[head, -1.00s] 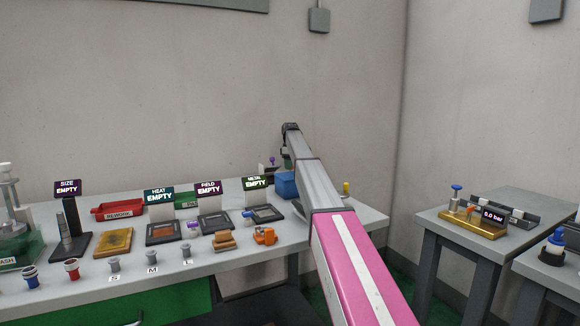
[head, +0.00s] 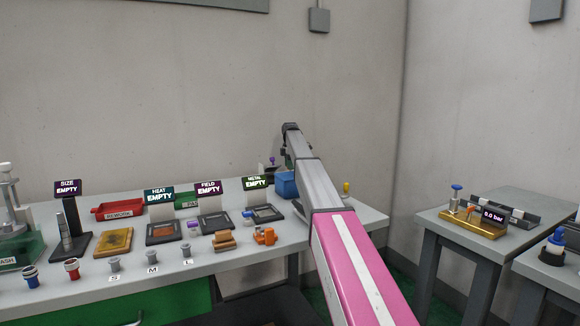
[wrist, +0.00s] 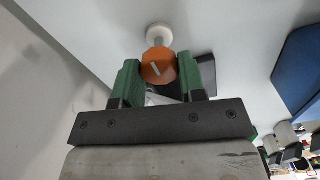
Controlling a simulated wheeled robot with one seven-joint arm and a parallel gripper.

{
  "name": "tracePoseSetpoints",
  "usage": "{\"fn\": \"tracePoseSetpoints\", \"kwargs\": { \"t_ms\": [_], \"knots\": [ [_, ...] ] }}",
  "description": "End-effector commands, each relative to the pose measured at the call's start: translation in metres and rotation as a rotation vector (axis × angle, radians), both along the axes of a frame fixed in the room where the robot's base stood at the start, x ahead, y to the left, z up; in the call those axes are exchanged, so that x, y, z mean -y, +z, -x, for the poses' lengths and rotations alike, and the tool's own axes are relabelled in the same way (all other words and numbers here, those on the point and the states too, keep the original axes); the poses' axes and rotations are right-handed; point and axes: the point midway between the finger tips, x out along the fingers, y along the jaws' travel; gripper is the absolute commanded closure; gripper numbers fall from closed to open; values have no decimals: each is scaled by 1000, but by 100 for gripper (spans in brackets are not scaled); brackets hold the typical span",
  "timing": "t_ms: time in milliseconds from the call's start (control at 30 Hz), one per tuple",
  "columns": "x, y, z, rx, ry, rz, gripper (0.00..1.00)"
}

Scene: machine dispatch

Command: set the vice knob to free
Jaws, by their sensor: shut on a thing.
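An orange round knob (wrist: 152,79) with a pale line on its face sits between the green fingers of my gripper (wrist: 166,72) in the wrist view. The fingers are shut on it, one on each side. The pale line tilts from upper left to lower right. A pale round part (wrist: 159,33) on a short stem shows just beyond the knob, and a dark plate (wrist: 205,72) lies beside it. No free mark is readable. In the head view my arm reaches to the back right of the bench, and its fingers and the knob are hidden.
A blue bin (head: 286,184) stands close to my arm; a blue surface also shows at right in the wrist view (wrist: 300,68). The bench (head: 235,262) holds a red tray (head: 118,211), dark plates with signs and several small parts. A side table (head: 515,205) stands at right.

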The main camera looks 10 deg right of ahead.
Motion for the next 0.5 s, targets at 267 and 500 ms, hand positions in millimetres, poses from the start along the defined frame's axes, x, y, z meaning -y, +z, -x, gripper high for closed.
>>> {"fn": "tracePoseSetpoints", "kwargs": {
  "t_ms": [267, 500],
  "knots": [
    [0, 1, -1, 2, 10, 0, 86],
    [0, 1, -1, 2, 9, 0, 37]
  ]
}}
